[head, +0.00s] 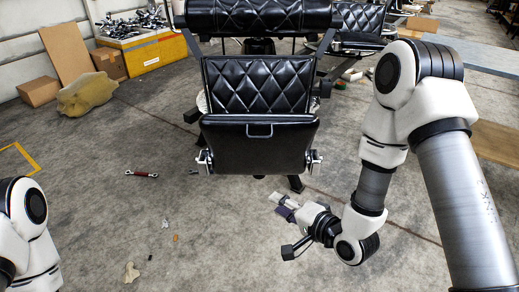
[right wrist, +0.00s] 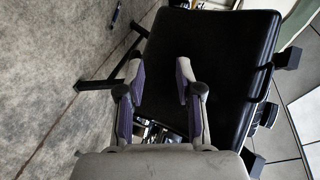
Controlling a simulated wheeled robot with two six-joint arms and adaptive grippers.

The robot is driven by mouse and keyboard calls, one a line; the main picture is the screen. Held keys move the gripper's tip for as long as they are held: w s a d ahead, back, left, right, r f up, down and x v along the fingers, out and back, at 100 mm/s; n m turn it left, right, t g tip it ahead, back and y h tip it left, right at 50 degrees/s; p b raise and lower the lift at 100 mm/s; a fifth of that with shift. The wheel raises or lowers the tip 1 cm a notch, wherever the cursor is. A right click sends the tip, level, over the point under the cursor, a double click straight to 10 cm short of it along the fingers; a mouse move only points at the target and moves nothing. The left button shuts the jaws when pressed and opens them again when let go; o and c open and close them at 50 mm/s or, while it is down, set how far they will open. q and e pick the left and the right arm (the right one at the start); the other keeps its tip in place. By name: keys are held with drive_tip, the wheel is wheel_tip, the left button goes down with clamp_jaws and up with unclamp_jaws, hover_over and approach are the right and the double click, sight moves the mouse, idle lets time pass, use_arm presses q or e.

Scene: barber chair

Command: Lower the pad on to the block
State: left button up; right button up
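The barber chair's black front pad (head: 258,148) hangs tilted below the quilted seat, with a metal handle (head: 259,130) at its upper edge. My right gripper (head: 287,207) is low, to the right of the pad and apart from it in the head view. In the right wrist view its two fingers (right wrist: 158,72) are spread with an empty gap, and the dark pad (right wrist: 215,60) fills the space beyond them. I cannot make out a block in either view. My left arm shows at the lower left edge; its gripper is out of frame.
The quilted black seat (head: 258,84) is behind the pad, and another chair (head: 358,20) stands behind right. A red-handled tool (head: 141,174) and small scraps lie on the floor. The front floor is mostly clear.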

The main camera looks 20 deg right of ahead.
sight(261, 138)
wheel_tip(261, 138, up, 13)
drive_tip(key=w+t+y+b, duration=0.2)
drive_tip(key=w+t+b, duration=0.1)
drive_tip(key=t, duration=0.2)
drive_tip(key=shift+m+g, duration=0.3)
drive_tip(key=x, duration=0.2)
drive_tip(key=b+x, duration=0.1)
drive_tip(key=x, duration=0.4)
drive_tip(key=shift+w+d, duration=0.1)
drive_tip(key=shift+d, duration=0.2)
drive_tip(key=shift+w+r, duration=0.15)
drive_tip(key=shift+w, duration=0.05)
use_arm(q)
wheel_tip(261, 138, down, 6)
drive_tip(key=shift+r, duration=0.25)
use_arm(e)
clamp_jaws()
